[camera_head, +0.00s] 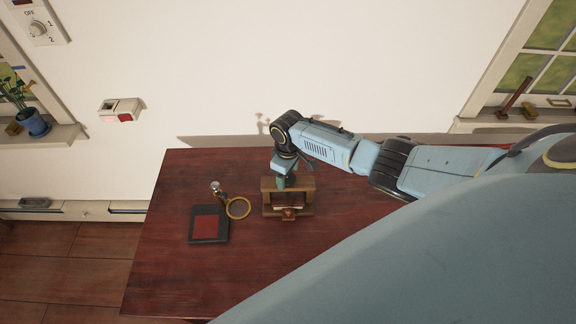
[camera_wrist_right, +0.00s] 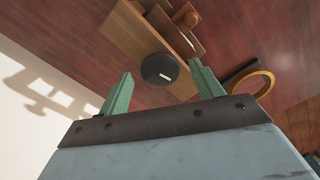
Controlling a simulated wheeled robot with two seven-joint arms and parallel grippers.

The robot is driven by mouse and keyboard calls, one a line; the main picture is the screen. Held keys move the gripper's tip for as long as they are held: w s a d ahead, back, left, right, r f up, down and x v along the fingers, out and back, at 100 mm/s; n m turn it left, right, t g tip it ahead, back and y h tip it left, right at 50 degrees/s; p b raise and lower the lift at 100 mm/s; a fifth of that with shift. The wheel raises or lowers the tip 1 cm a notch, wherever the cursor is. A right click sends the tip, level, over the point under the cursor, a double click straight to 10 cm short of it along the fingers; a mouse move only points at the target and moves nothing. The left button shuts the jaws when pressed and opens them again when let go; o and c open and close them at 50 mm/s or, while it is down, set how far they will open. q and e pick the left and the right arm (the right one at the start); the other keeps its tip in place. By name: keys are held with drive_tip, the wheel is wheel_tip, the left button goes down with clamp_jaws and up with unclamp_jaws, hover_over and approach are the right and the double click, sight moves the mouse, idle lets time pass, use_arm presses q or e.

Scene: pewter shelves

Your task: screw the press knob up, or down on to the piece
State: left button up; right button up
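The press (camera_head: 266,197) is a small brown wooden frame standing on the dark red table. Its knob (camera_wrist_right: 160,69) is a dark round disc with a pale mark, on the press's top beam (camera_wrist_right: 128,28) in the right wrist view. My right gripper (camera_wrist_right: 160,77) has its two green fingers apart, one on each side of the knob. I cannot tell whether they touch it. In the head view my right gripper (camera_head: 281,178) is over the top of the press and hides the knob. A pale piece (camera_head: 289,207) shows low inside the frame. My left gripper is not in view.
A dark stand with a red pad (camera_head: 208,228) and a magnifier with a brass ring (camera_head: 238,208) are left of the press. The table (camera_head: 190,285) is bare in front. A wall (camera_head: 250,60) rises close behind the table.

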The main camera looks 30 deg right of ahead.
drive_tip(key=shift+r, duration=0.15)
wheel_tip(320, 180, up, 13)
drive_tip(key=p, duration=0.1)
idle(0.5)
drive_tip(key=shift+s, duration=0.1)
idle(0.3)
